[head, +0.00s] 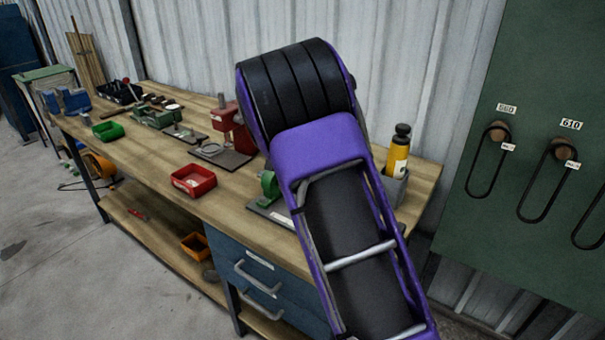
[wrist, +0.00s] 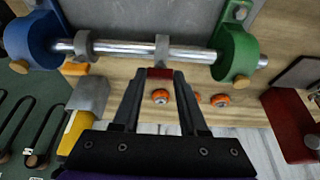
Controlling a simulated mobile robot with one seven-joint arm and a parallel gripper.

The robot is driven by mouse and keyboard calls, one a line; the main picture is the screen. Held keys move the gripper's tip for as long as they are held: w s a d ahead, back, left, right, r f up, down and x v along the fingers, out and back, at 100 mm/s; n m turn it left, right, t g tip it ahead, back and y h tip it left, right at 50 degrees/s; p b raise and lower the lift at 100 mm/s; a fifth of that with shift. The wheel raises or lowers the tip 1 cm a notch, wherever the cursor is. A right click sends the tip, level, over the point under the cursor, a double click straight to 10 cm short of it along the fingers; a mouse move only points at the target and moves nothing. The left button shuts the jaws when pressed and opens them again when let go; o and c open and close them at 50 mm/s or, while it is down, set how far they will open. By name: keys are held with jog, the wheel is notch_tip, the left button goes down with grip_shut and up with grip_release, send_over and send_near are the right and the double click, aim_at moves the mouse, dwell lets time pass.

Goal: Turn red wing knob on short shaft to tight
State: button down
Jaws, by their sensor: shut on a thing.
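In the wrist view, a bright metal shaft (wrist: 130,50) runs between a blue bracket (wrist: 32,42) and a green bracket (wrist: 235,48), with two grey collars on it. The red wing knob (wrist: 160,73) sits just below the right-hand collar (wrist: 162,46). My gripper (wrist: 160,77) is shut on the red knob, one finger on each side, so only a small part of the knob shows. In the head view my purple arm hides the gripper, the knob and most of the fixture; only the green bracket (head: 269,184) and part of its base plate show.
Two orange round knobs (wrist: 160,96) (wrist: 220,100) show near the fingers. A yellow bottle (head: 398,152) stands in a grey holder right of my arm. A red bin (head: 193,181) and a red press-like fixture (head: 225,117) are on the bench to the left.

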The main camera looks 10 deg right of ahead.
jog(key=shift+c, duration=2.2)
grip_release()
jog(key=v, duration=1.7)
jog(key=shift+r+p, duration=0.25)
jog(key=shift+p, duration=0.2)
